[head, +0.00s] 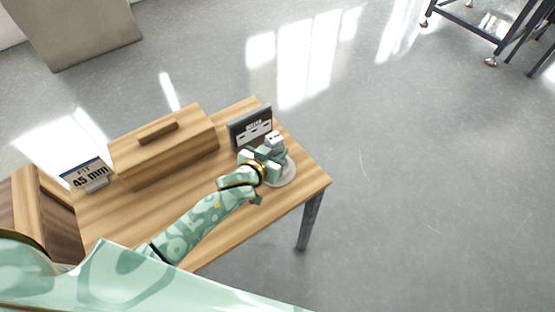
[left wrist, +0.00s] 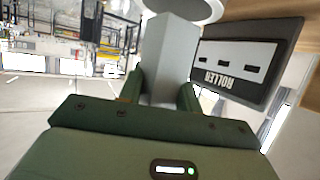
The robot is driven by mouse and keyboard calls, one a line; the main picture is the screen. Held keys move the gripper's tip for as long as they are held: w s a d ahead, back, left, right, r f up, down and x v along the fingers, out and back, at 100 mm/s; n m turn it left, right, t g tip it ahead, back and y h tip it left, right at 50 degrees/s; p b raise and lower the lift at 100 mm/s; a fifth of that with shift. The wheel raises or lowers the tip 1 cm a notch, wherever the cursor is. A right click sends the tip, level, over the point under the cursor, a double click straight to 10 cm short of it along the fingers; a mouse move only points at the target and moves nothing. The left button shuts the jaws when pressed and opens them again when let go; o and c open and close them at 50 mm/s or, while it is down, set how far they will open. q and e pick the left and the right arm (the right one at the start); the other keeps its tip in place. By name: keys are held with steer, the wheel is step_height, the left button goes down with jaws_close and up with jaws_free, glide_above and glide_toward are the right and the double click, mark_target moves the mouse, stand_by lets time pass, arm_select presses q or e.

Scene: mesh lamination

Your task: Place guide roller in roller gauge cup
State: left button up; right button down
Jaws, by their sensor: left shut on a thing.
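The guide roller appears to be the pale grey, flat-sided piece (left wrist: 170,55) between my fingers in the left wrist view. My left gripper (left wrist: 160,88) is shut on it. In the head view my left gripper (head: 268,153) is over the right end of the table, in front of a white round dish (head: 289,174), which seems to be the roller gauge cup. The dish also shows in part at the top of the left wrist view (left wrist: 205,12), beyond the roller's far end. I cannot tell whether roller and dish touch. My right gripper is not in view.
A dark-framed ROLLER sign (head: 240,133) stands just behind the gripper. A wooden box with a handle (head: 165,150) stands at the middle back of the wooden table (head: 185,215). A "45 mm" sign (head: 88,176) is at the left. The table's right edge is close to the dish.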

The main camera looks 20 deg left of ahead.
arm_select(q)
steer(key=shift+w+f, duration=0.4)
steer(key=shift+f, duration=0.15)
steer(key=f+b, duration=0.1)
steer(key=f, duration=0.1)
steer(key=f+b, duration=0.1)
steer(key=shift+w+d+f+b, duration=0.1)
steer(key=shift+w+f+b, duration=0.1)
steer(key=shift+f+b, duration=0.15)
steer(key=shift+r, duration=0.2)
steer(key=shift+f, duration=0.2)
steer(key=o, duration=1.1)
steer(key=shift+s+r+p, duration=0.35)
steer(key=shift+p, duration=0.05)
steer(key=shift+p+v, duration=1.65)
steer(key=shift+v, duration=4.05)
